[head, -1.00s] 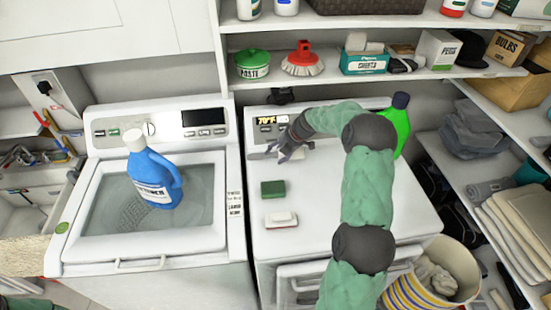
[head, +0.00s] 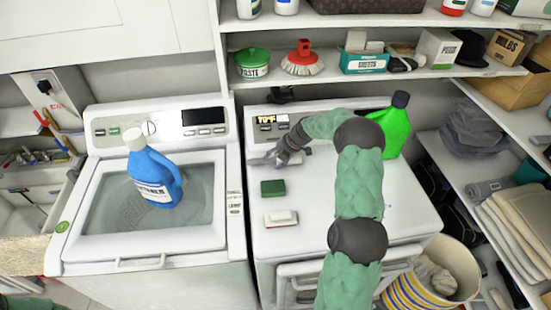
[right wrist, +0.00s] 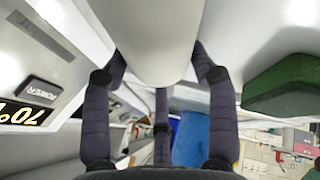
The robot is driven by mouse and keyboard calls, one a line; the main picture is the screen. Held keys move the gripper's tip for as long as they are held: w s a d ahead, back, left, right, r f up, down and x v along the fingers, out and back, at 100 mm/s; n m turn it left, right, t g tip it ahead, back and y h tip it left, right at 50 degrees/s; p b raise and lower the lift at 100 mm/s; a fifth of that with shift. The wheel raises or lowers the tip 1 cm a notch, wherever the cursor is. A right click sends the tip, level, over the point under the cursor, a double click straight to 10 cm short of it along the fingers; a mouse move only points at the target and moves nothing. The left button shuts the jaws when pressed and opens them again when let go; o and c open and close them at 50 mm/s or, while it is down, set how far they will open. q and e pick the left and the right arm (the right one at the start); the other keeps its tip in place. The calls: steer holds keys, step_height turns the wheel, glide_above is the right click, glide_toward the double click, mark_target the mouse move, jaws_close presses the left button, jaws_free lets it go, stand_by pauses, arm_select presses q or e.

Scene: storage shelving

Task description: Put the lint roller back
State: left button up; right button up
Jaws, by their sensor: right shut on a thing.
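The lint roller (head: 294,159) has a white cylinder and what looks like a grey handle to the left. It is over the rear left of the dryer top (head: 345,215), just in front of the control panel. My right gripper (head: 281,157) is shut around it. In the right wrist view the white cylinder (right wrist: 155,40) lies between the dark fingers. I cannot tell whether the roller still touches the dryer top. My left gripper is not in view.
A green sponge (head: 273,188) and a white soap bar (head: 281,218) lie in front on the dryer. A green bottle (head: 395,128) stands at its back right. A blue detergent bottle (head: 153,175) stands on the washer lid. A shelf (head: 300,88) with several items runs above.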

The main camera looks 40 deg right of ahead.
steer(key=o, duration=1.1)
steer(key=v, duration=1.2)
